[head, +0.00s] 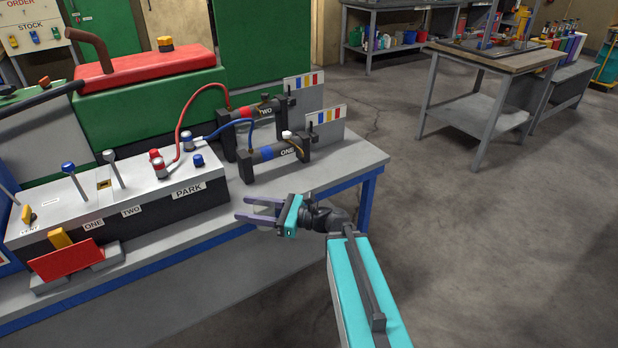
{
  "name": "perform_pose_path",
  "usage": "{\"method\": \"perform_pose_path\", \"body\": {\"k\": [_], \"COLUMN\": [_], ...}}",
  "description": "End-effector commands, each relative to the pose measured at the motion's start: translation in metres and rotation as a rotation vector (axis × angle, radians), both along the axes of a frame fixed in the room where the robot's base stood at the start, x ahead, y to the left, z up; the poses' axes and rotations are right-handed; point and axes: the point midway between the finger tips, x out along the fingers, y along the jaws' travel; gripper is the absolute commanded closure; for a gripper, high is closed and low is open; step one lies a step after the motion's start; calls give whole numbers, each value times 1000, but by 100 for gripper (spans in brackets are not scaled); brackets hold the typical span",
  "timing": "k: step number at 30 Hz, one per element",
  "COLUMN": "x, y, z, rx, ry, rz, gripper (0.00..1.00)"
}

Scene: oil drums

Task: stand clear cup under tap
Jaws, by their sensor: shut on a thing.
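My gripper (241,208) is at the front right of the bench, in front of the cylinder marked ONE. Its two purple fingers point left and stand some way apart.
A red and green machine (150,90) stands behind. A wooden-topped table (495,55) is at the back right. Floor between is clear.

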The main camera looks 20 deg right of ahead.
Motion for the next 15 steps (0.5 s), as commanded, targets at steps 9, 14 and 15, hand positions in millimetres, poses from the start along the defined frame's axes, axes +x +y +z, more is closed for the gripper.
{"method": "perform_pose_path", "body": {"k": [9,14,15], "x": [1,0,0], "y": [-23,-25,-25], "z": [0,0,0], "rx": [0,0,0], "ry": [0,0,0], "rz": [7,11,11], "gripper": [76,76,76]}}
